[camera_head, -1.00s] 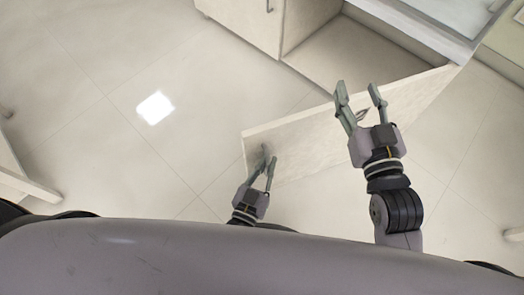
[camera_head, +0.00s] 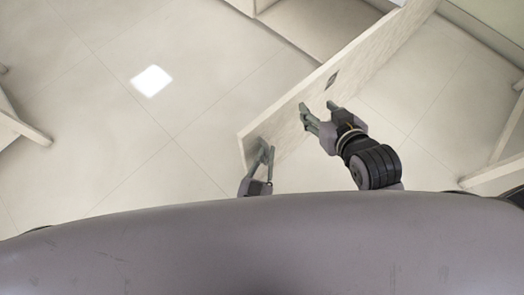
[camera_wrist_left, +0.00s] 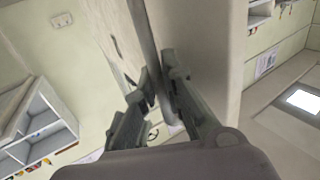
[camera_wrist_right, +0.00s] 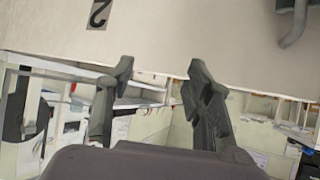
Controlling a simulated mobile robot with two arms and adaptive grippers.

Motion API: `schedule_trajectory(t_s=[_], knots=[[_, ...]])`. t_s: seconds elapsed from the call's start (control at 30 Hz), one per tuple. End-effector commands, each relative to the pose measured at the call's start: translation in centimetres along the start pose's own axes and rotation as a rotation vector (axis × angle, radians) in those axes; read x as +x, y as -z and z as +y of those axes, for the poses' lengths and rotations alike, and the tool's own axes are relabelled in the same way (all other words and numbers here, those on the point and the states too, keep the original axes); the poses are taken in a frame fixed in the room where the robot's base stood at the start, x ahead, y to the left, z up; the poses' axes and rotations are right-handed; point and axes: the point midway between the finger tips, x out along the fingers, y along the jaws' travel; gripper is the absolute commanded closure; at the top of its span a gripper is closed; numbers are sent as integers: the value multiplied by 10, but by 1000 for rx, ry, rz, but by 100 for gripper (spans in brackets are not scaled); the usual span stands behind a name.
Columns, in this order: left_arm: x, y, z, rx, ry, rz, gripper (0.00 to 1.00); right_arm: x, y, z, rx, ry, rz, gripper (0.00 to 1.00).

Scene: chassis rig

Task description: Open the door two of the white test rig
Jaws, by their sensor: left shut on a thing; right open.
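The door (camera_head: 372,56) of the white test rig stands swung out from the rig (camera_head: 305,25), seen from above in the head view. A dark label is on its face, and in the right wrist view this label (camera_wrist_right: 98,14) reads 2. My left gripper (camera_head: 266,152) is at the door's free end, shut on the grey bar handle (camera_wrist_left: 147,40). Part of the handle (camera_wrist_right: 298,22) also shows in the right wrist view. My right gripper (camera_head: 317,108) is open and empty, with its fingertips close to the door face below the label; contact cannot be told.
Open floor (camera_head: 100,130) lies left of the door, with a bright square patch (camera_head: 151,81) on it. Pale furniture edges stand at the far left (camera_head: 22,128) and far right (camera_head: 500,165). The rig's opening is at the top.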

Motion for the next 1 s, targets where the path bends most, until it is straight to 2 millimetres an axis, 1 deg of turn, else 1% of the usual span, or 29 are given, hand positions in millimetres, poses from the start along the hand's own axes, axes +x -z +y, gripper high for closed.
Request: schedule_trajectory(t_s=[0.37, 0.4, 0.5, 0.53, 0.83, 0.93, 1.0], knots=[[1, 1, 2, 2, -3, 1, 100, 0, -1, 0, 0, -1, -3, 52], [1, 1, 2, 2, -3, 1, 89, 0, -1, 0, 0, -1, -3, 52], [1, 1, 2, 1, -3, 1, 83, 0, -1, 0, 0, -1, -3, 52], [1, 0, 1, 1, -3, 1, 82, 0, -1, 0, 0, -1, -3, 52], [-1, 0, 1, 0, -2, 0, 82, 0, 0, -1, 0, 2, -1, 52], [-10, -1, 1, 0, -2, -2, 82, 0, 0, 0, 0, 1, -1, 52], [-20, -1, 1, 0, -2, -2, 82, 0, 0, 0, 0, 1, -2, 52]])
